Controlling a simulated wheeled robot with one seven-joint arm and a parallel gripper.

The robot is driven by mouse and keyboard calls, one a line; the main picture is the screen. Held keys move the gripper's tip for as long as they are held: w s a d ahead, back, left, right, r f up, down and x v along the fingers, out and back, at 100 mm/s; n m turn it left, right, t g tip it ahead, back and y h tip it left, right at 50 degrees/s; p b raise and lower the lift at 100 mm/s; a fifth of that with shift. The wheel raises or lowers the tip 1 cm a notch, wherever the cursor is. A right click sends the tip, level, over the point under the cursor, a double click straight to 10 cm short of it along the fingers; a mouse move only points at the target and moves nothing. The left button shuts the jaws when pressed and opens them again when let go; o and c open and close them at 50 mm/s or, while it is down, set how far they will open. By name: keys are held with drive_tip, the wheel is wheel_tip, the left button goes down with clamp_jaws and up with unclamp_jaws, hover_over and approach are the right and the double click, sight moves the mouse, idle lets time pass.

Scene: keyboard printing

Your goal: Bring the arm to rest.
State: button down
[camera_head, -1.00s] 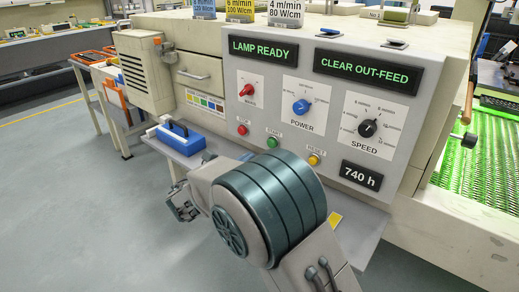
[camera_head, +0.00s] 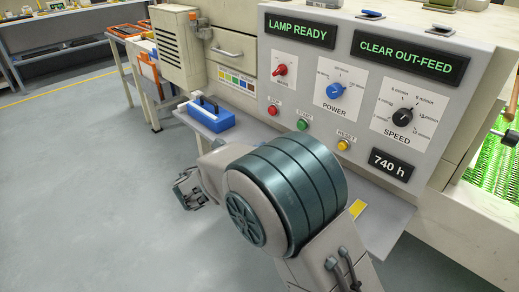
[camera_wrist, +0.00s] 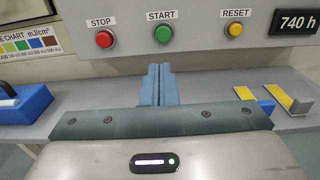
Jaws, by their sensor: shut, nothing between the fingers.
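My gripper (camera_head: 190,187) is at the left of my arm in the head view, low in front of the machine's shelf and clear of it. In the wrist view my gripper (camera_wrist: 160,70) shows its two blue-grey fingers pressed together, with nothing between them. They point toward the machine's front panel, below the green START button (camera_wrist: 163,34). My arm is bent, and its large dark joint hides part of the shelf in the head view.
The control panel (camera_head: 350,150) shows LAMP READY and CLEAR OUT-FEED. Yellow-topped pieces (camera_wrist: 278,96) lie on the shelf's right part. The floor (camera_head: 90,190) at left is open.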

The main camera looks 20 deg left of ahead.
drive_tip(key=s+d+r+m+g+h+p, duration=0.1)
drive_tip(key=d+r+m+g+p, duration=0.25)
drive_tip(key=d, duration=0.55)
drive_tip(key=d+r+m+g+p, duration=0.2)
drive_tip(key=d+m+g, duration=0.25)
drive_tip(key=d, duration=0.45)
drive_tip(key=s+d+r+m+g+h+p, duration=0.1)
drive_tip(key=d+r+m+g+p, duration=0.25)
drive_tip(key=d, duration=0.55)
drive_tip(key=s+d+r+m+g+y+p, duration=0.1)
drive_tip(key=s+d+r+m+y+p, duration=0.3)
drive_tip(key=s+m, duration=0.4)
drive_tip(key=s+d+r+m+g+y+p, duration=0.1)
drive_tip(key=s+d+r+m+y+p, duration=0.3)
drive_tip(key=s+m, duration=0.5)
drive_tip(key=d+m+y+p, duration=0.1)
drive_tip(key=d+m+p, duration=0.1)
drive_tip(key=d+m, duration=0.1)
drive_tip(key=shift+s, duration=0.2)
